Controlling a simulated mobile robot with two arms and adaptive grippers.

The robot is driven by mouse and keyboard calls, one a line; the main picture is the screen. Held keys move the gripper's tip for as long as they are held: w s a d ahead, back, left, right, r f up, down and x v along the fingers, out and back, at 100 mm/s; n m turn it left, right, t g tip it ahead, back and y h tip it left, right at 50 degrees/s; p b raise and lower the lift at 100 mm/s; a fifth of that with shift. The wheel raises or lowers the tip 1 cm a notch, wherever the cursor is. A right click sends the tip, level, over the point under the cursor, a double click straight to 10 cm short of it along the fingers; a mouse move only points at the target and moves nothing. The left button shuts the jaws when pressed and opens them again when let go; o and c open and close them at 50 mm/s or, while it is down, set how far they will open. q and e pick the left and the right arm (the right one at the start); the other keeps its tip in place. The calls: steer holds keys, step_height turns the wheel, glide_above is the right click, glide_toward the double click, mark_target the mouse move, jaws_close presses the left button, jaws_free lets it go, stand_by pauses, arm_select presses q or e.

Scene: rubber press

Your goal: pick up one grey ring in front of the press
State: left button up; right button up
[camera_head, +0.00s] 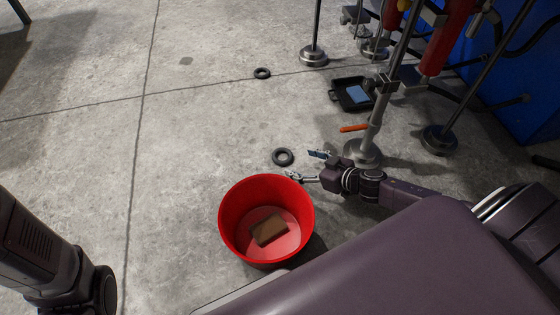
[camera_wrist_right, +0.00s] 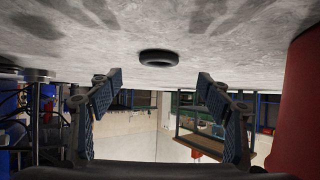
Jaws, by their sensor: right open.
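A dark grey ring (camera_head: 283,157) lies flat on the concrete floor just beyond the red bucket. A second dark ring (camera_head: 262,73) lies on the floor farther back. My right gripper (camera_head: 304,164) is open and empty, just right of the nearer ring, its fingers pointing toward it. In the right wrist view, which is upside down, a ring (camera_wrist_right: 159,58) lies on the floor ahead, centred between the spread fingers of my right gripper (camera_wrist_right: 160,80) and apart from both. My left arm shows at the lower left, but its gripper is out of the picture.
A red bucket (camera_head: 228,222) with a brown block (camera_head: 270,229) inside stands close to my right gripper. A stand pole with a round base (camera_head: 362,153) and an orange-handled tool (camera_head: 354,128) are right of it. A black tray (camera_head: 337,95) lies behind. Floor on the left is clear.

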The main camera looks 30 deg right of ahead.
mark_target(277, 154)
steer(key=shift+w+a+f, duration=0.15)
steer(key=shift+w+f, duration=0.05)
steer(key=shift+w, duration=0.1)
steer(key=shift+b+x, duration=0.85)
steer(key=shift+x, duration=0.15)
steer(key=b+x, duration=0.4)
steer(key=shift+w, duration=0.1)
steer(key=shift+w+f, duration=0.15)
steer(key=shift+w, duration=0.25)
steer(key=c, duration=1)
